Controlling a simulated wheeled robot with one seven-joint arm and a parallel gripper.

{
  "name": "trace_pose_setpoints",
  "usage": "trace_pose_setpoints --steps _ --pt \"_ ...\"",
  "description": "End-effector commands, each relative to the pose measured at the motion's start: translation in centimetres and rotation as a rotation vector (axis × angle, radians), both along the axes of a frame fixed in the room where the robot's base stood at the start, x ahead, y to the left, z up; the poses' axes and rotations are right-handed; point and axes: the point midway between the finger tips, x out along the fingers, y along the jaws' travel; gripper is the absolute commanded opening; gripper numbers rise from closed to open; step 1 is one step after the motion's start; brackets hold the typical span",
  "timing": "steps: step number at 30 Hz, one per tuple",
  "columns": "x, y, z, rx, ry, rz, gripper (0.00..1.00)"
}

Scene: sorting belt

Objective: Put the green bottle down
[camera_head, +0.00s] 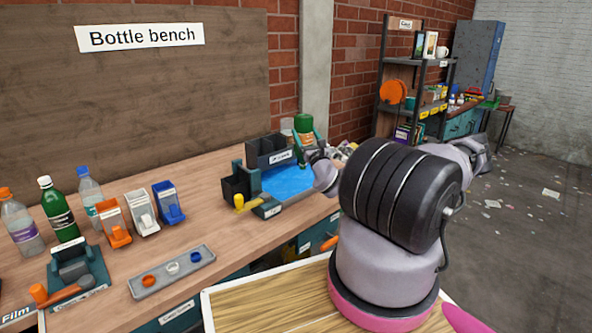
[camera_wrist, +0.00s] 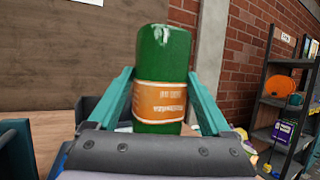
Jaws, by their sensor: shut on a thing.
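My gripper (camera_wrist: 161,88) is shut on a green bottle (camera_wrist: 163,55) with an orange label, one teal finger on each side. The bottle looks roughly upright; its visible end is broad and flat with pale marks, and no cap shows. Its lower part is hidden behind my gripper. In the head view the held bottle (camera_head: 304,124) is at the far end of the bench, behind or above the blue-floored station (camera_head: 288,183). I cannot tell whether it touches anything below. Another green bottle (camera_head: 60,212), with a white cap, stands at the left.
Dark bins (camera_head: 268,150) stand beside the blue-floored station. A yellow-knobbed device (camera_head: 240,198) is at its front left. Clear bottles, orange, white and blue dispensers, and a grey cap tray (camera_head: 172,270) occupy the left bench (camera_head: 195,225). A shelf (camera_head: 412,80) stands at the back right.

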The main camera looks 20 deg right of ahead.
Motion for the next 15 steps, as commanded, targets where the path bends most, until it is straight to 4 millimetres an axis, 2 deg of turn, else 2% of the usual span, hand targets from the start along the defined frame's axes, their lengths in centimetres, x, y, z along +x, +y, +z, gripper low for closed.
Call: trace_pose_setpoints --steps 3,11,15 --pt "0.0 0.1 -2.3 -0.001 0.002 0.001 0.22" --pt "0.0 0.1 -4.6 0.0 0.0 0.0 0.22" --pt "0.0 0.1 -6.6 -0.002 0.0 -0.001 0.22"
